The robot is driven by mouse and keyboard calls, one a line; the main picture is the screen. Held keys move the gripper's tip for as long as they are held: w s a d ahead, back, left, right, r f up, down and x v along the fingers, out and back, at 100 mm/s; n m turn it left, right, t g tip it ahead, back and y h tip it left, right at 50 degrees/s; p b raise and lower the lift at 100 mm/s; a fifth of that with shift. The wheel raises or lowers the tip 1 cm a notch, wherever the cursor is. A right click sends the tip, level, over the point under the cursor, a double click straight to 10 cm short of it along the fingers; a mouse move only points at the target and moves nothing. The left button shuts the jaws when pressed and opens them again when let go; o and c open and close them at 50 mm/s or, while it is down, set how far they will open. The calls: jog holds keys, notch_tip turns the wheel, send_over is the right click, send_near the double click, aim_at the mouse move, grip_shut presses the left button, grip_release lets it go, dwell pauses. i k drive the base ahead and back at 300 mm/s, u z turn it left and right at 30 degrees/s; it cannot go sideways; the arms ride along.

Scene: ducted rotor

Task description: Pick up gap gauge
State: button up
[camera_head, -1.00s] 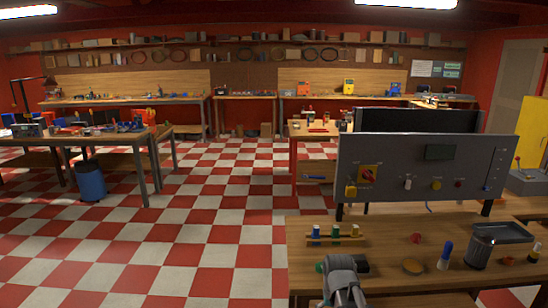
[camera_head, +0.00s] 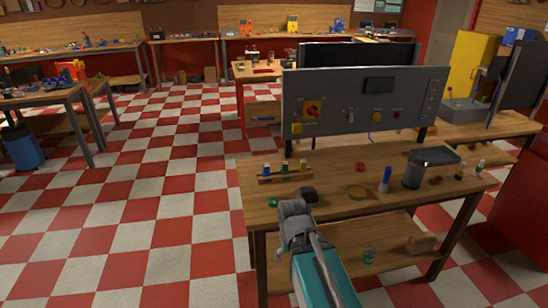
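The front workbench (camera_head: 330,213) holds several small items, and I cannot tell for sure which one is the gap gauge. Near its left end stand a rack with coloured pieces (camera_head: 285,172), a green round piece (camera_head: 273,202) and a small black block (camera_head: 308,194). Farther right are a yellowish disc (camera_head: 358,192), a red piece (camera_head: 360,167) and a blue-and-white bottle (camera_head: 385,180). My arm reaches up from the bottom to the bench's front edge. My gripper (camera_head: 294,208) is at its grey end; the fingers are too small and hidden to read.
A grey control panel (camera_head: 365,103) stands upright behind the bench. A dark canister (camera_head: 414,170) and a grey tray (camera_head: 434,156) are at the right. The checkered floor on the left is clear.

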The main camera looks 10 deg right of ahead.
aim_at(284, 170)
jog(key=u, duration=1.25)
jog(key=i, duration=0.95)
jog(key=z, duration=1.25)
